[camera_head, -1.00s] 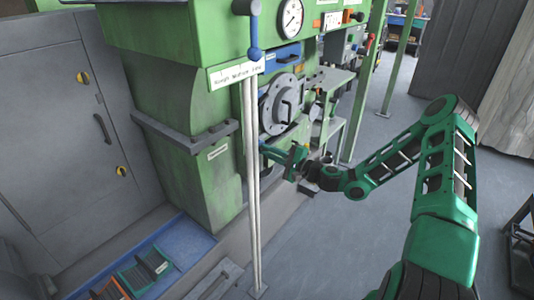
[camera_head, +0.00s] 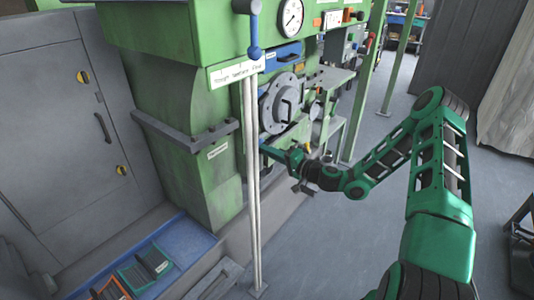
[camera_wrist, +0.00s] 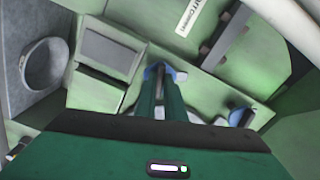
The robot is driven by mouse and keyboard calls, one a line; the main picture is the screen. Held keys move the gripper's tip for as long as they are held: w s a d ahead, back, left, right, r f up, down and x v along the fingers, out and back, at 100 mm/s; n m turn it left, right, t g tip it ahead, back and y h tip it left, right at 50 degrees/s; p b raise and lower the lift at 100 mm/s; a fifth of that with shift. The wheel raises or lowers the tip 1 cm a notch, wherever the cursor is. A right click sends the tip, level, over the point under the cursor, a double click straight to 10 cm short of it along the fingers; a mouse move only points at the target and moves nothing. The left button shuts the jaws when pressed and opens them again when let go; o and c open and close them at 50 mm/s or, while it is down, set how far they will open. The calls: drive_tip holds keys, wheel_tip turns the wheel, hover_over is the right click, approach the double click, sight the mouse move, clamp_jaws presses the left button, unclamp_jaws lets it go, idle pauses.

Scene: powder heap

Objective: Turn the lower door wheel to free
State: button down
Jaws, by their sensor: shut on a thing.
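The round grey door (camera_head: 282,103) with a ring of bolts and a handle is on the front of the green machine. Its edge also shows at the left of the wrist view (camera_wrist: 45,65). My gripper (camera_head: 266,148) reaches the machine front just below this door. In the wrist view my gripper's blue fingertips (camera_wrist: 158,72) are close together on a small pale grey piece (camera_wrist: 181,76), which I take as the lower door wheel. Most of the wheel is hidden by the fingers. In the head view it is too small and covered to make out.
A blue-knobbed lever (camera_head: 254,30) and pale upright rods (camera_head: 251,185) stand left of my gripper. A round gauge (camera_head: 291,15) is above the door. The grey floor at right (camera_head: 350,255) is clear.

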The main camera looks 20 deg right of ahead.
drive_tip(key=shift+s+f, duration=0.1)
drive_tip(key=shift+f, duration=0.2)
drive_tip(key=c, duration=1.9)
unclamp_jaws()
drive_tip(key=shift+o, duration=0.3)
drive_tip(key=shift+r, duration=0.15)
drive_tip(key=v, duration=1)
drive_tip(key=shift+s+d, duration=0.2)
